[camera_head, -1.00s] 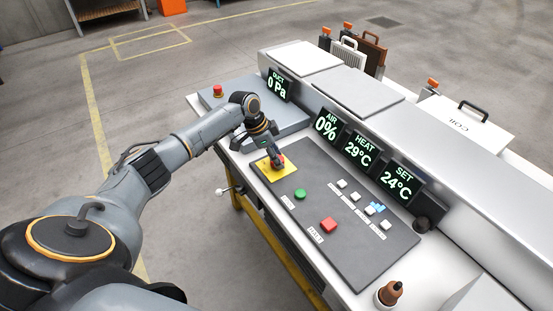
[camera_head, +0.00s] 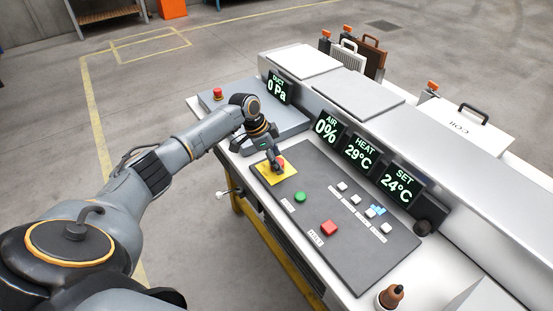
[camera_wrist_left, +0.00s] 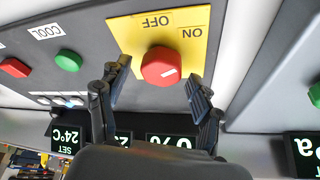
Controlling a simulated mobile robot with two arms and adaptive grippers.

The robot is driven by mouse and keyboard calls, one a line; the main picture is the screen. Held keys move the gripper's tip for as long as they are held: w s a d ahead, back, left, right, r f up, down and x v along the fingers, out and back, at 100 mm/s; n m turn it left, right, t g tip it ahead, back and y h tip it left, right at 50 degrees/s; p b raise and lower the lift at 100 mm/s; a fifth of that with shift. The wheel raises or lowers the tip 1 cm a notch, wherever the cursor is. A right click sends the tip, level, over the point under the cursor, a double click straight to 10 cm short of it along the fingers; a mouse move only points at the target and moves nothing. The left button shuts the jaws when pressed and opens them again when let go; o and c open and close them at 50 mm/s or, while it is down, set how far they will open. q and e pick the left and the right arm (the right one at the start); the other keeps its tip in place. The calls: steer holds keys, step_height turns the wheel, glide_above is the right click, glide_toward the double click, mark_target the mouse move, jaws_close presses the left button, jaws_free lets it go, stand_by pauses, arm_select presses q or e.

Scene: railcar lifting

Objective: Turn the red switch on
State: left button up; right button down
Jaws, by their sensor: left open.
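The red switch (camera_wrist_left: 161,66) is a round red knob with a white mark, on a yellow plate (camera_wrist_left: 128,27) labelled OFF and ON. In the left wrist view the mark sits on the knob's lower right part. My left gripper (camera_wrist_left: 155,82) is open, with one finger on each side of the knob and visible gaps to both. In the head view the left gripper (camera_head: 275,163) is over the yellow plate and partly hides the knob. My right gripper is not in view.
The dark panel also holds a green button (camera_head: 300,197), a red square button (camera_head: 329,228) and several small white buttons. Displays, including the AIR 0% screen (camera_head: 327,128), stand behind. A red emergency button (camera_head: 218,93) is at the far left.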

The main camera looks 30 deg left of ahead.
arm_select(q)
steer(key=v, duration=1.2)
steer(key=shift+s+f, duration=0.1)
